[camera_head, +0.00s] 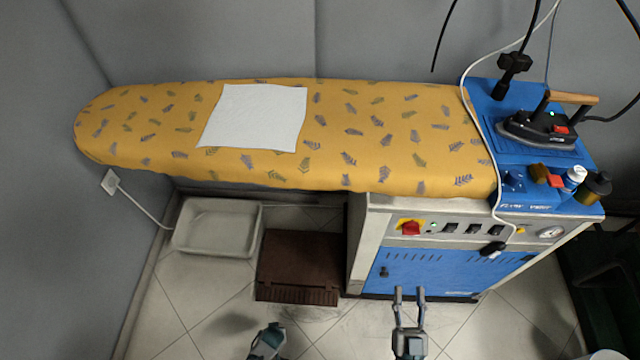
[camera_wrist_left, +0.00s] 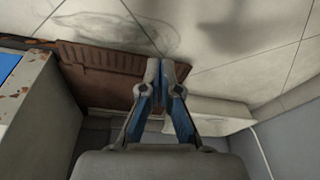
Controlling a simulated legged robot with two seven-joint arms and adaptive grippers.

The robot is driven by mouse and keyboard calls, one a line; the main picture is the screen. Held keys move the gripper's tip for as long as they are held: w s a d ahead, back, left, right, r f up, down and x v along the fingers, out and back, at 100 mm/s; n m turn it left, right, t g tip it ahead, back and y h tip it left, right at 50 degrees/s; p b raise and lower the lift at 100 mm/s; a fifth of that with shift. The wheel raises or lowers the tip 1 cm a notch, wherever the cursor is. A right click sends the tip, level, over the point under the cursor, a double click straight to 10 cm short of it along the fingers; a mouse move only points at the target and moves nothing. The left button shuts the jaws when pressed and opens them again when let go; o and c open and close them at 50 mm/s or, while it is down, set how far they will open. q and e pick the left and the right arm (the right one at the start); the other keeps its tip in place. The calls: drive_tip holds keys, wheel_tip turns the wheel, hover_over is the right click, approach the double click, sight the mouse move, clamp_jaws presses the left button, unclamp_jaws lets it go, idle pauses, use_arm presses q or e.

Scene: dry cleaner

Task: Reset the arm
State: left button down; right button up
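My right gripper (camera_head: 409,292) shows at the bottom of the head view, in front of the blue cabinet front. Its two fingers point up the picture, stand apart and have nothing between them. My left gripper (camera_head: 270,336) is only partly seen at the bottom edge of the head view, below the brown slatted box. In the left wrist view, the left gripper's fingertips (camera_wrist_left: 163,66) come together with nothing visible held. Both grippers are apart from the ironing board and the things on it.
The yellow ironing board (camera_head: 380,145) carries a white cloth (camera_head: 255,117). An iron (camera_head: 540,125) rests on the blue station at right. A grey tray (camera_head: 217,228) and brown box (camera_head: 298,262) sit on the tiled floor. The cabinet (camera_head: 425,268) has a red switch.

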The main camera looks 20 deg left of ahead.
drive_tip(key=s+d+f+g+h+p, duration=0.2)
drive_tip(key=s+f+g+h+p, duration=0.15)
drive_tip(key=f+g+p, duration=0.85)
use_arm(q)
drive_tip(key=s+d+r+m+h+p, duration=0.1)
drive_tip(key=s+r+m+p, duration=0.4)
drive_tip(key=s+r, duration=1.1)
wheel_tip(320, 180, up, 4)
drive_tip(key=m, duration=0.2)
drive_tip(key=shift+s+r+m+g+h, duration=0.15)
drive_tip(key=shift+r+m+g+h, duration=0.1)
drive_tip(key=shift+m+g+h, duration=0.05)
use_arm(e)
drive_tip(key=s+d+f+g+h, duration=0.1)
drive_tip(key=s+d+f+g, duration=0.2)
drive_tip(key=s+f, duration=0.5)
drive_tip(key=s+d+f+g+h, duration=0.1)
drive_tip(key=s+d+f+g, duration=0.3)
drive_tip(key=s, duration=1.2)
wheel_tip(320, 180, down, 4)
drive_tip(key=shift+d+f+g, duration=0.2)
drive_tip(key=shift+d+g, duration=0.05)
drive_tip(key=shift+g, duration=0.05)
